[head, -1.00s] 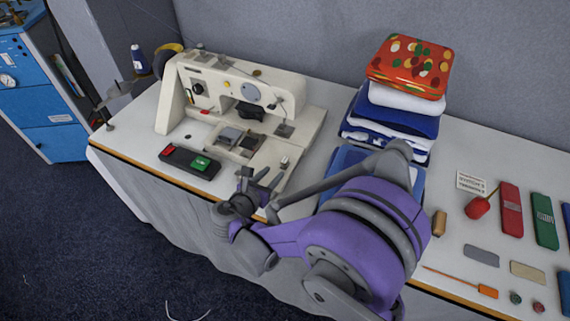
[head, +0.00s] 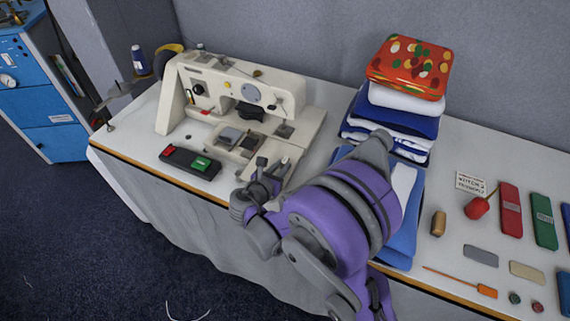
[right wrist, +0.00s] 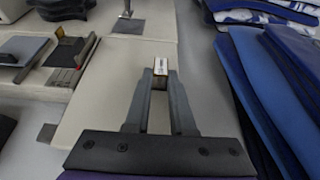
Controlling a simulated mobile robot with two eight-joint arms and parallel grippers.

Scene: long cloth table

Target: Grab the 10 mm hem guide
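The 10 mm hem guide appears to be the small block with a white, dark-marked label (right wrist: 160,66) in the right wrist view. My right gripper (right wrist: 160,75) has its two fingers close together, one on each side of this block, with no clear gap, so it looks shut on it. In the head view my right gripper (head: 271,172) is over the front right part of the sewing machine's bed. The guide is hard to make out there. The label's writing is too small to read. My left gripper is not in view.
The cream sewing machine (head: 230,95) stands just behind and left. A black pedal-like box (head: 190,162) with red and green buttons lies left. Folded blue cloths (head: 405,220) lie close on the right, before a taller stack. Small tools and cases lie farther right.

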